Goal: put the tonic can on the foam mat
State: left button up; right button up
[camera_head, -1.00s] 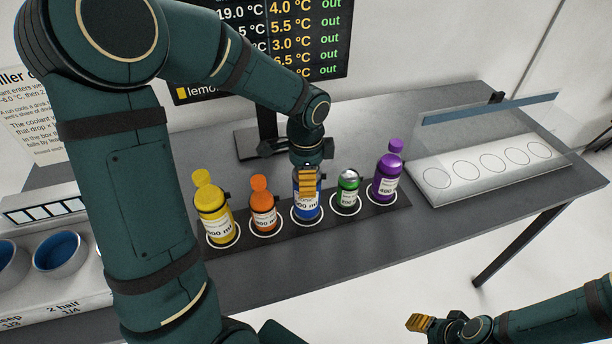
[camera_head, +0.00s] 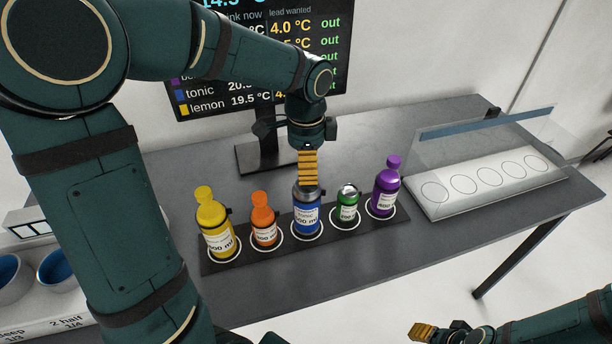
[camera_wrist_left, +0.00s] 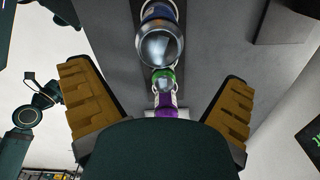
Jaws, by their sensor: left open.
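The tonic can (camera_head: 306,216), blue with a silver top, stands upright in the middle ring of a dark strip mat (camera_head: 225,262). I cannot tell whether this strip is the foam mat. My left gripper (camera_head: 308,184) is open and empty just above the can's top, its fingers pointing down. In the left wrist view the can's silver top (camera_wrist_left: 160,45) shows beyond and between the two spread fingers (camera_wrist_left: 155,88). My right gripper (camera_head: 421,332) is at the lower right, away from the table; its opening is unclear.
A yellow bottle (camera_head: 214,228) and orange bottle (camera_head: 263,222) stand left of the can; a green can (camera_head: 347,206) and purple bottle (camera_head: 386,190) stand right. A monitor (camera_head: 215,85) stands behind.

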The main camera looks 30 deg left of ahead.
pick_arm(q)
jog(key=shift+r, duration=1.35)
